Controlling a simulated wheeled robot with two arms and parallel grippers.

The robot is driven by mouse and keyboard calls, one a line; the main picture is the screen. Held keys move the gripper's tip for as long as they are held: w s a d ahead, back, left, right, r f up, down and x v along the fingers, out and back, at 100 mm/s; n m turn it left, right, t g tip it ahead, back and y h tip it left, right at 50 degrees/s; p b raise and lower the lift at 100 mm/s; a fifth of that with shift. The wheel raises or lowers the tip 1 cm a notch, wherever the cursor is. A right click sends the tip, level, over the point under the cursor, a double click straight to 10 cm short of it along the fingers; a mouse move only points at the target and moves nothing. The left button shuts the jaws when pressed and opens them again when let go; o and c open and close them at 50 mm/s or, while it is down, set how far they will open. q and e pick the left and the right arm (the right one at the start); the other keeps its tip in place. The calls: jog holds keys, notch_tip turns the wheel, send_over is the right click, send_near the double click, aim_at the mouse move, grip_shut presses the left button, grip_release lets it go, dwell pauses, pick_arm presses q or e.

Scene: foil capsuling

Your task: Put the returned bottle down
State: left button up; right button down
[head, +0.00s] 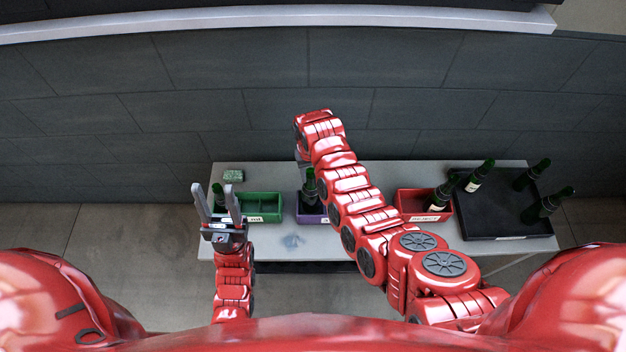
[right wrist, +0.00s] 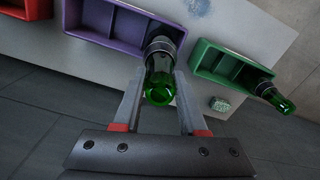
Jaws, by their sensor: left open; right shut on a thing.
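A dark green bottle (head: 309,186) stands roughly upright at the purple bin (head: 311,218), over its compartment end. The right wrist view shows the bottle (right wrist: 160,85) between the fingers of my right gripper (right wrist: 161,76), which is shut on it. The bottle's base is hidden, so I cannot tell whether it touches the bin floor. The purple bin (right wrist: 112,24) has another compartment that looks empty. In the head view my right arm hides most of that gripper. My left gripper (head: 216,192) is open and empty in front of the green bin (head: 265,206).
Another bottle (right wrist: 275,96) stands in the green bin's end, near a green sponge-like block (head: 233,175). A red bin (head: 425,205) labelled REJECT holds a bottle (head: 441,194). A black tray (head: 490,222) on the right carries several bottles.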

aim_at(311, 190)
jog(key=shift+w+f, duration=0.1)
jog(key=shift+f, duration=0.75)
notch_tip(311, 190, down, 2)
jog(key=shift+p, duration=0.35)
jog(key=shift+f, duration=0.15)
jog(key=shift+f, duration=0.2)
jog(key=shift+c, duration=2.3)
grip_release()
jog(key=shift+r, duration=0.3)
